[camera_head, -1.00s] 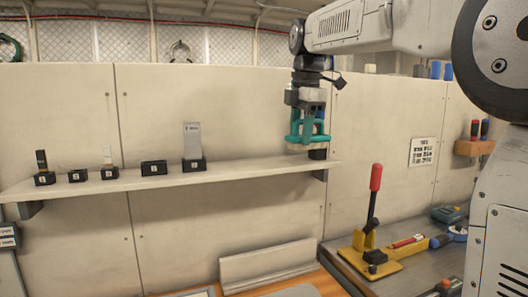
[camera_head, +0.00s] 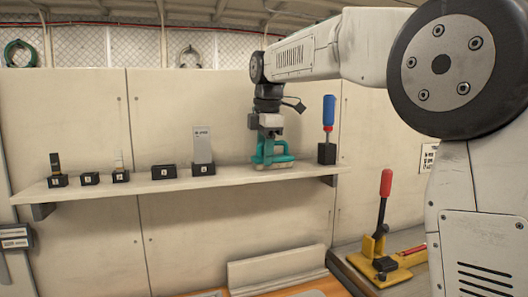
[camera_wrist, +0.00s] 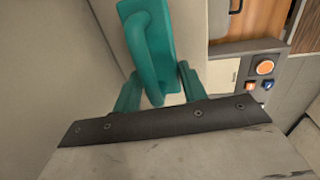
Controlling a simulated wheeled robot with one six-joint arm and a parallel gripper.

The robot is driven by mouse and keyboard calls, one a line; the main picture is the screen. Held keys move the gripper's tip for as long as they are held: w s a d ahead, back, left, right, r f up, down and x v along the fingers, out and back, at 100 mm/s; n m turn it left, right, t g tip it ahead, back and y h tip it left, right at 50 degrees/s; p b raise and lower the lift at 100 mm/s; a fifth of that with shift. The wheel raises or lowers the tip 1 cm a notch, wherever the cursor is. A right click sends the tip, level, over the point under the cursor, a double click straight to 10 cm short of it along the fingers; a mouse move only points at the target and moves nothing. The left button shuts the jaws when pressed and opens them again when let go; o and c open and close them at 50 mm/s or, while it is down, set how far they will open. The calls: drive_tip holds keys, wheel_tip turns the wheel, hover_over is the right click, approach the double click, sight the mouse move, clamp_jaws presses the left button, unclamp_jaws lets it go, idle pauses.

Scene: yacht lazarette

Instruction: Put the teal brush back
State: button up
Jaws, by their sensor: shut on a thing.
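The teal brush (camera_head: 283,159) has a teal body and handle and a pale underside. My gripper (camera_head: 268,151) is shut on it, low over the right part of the shelf (camera_head: 230,180); I cannot tell whether the brush touches the shelf. In the wrist view the teal brush (camera_wrist: 150,38) shows beyond my gripper (camera_wrist: 158,90), whose fingers are also teal. Black holders stand along the shelf. A small holder (camera_head: 90,179) and a wider holder (camera_head: 164,171) look empty. Their labels are too small to read.
A blue-handled tool (camera_head: 328,112) stands upright in a black holder close right of my gripper. A grey plate (camera_head: 203,145) stands to its left. Further left are two slim items in holders. A red-handled yellow press (camera_head: 383,220) is on the bench below.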

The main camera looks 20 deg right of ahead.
drive_tip(key=o, duration=0.9)
wheel_tip(320, 180, up, 12)
drive_tip(key=s, duration=0.2)
drive_tip(key=s+d+f+m, duration=0.1)
drive_tip(key=s+f+m, duration=0.5)
drive_tip(key=s+f, duration=0.4)
drive_tip(key=s+d+f+m, duration=0.1)
drive_tip(key=s+f+m, duration=0.5)
drive_tip(key=s+f, duration=0.4)
drive_tip(key=s+d+f+m, duration=0.1)
drive_tip(key=s+f+m, duration=0.5)
drive_tip(key=s+f, duration=0.5)
drive_tip(key=shift+s+d, duration=0.15)
drive_tip(key=shift+s, duration=1.15)
drive_tip(key=shift+s+d, duration=0.15)
drive_tip(key=shift+s, duration=1.1)
